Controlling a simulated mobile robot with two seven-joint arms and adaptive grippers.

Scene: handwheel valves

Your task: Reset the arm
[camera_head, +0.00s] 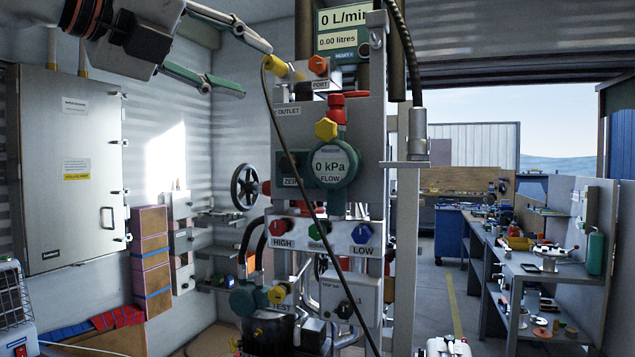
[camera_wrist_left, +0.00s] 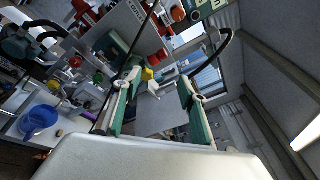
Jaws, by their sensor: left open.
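My left gripper (camera_head: 256,72) comes in from the upper left in the head view. Its two green-and-grey fingers are spread, with nothing between them. The fingertips are up beside the top left of the valve panel (camera_head: 370,150), near a yellow fitting (camera_head: 274,66); I cannot tell whether they touch it. In the left wrist view the fingers (camera_wrist_left: 160,78) are also apart. A black handwheel (camera_head: 247,187) stands at the panel's left, below the gripper. My right gripper does not show.
A dark hose (camera_head: 293,165) hangs across the panel front, close to the left fingertips. A gauge (camera_head: 335,164) reads 0 kPa. A grey cabinet (camera_head: 72,165) is on the left wall. A cluttered workbench (camera_head: 540,268) stands at right, with open floor beside it.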

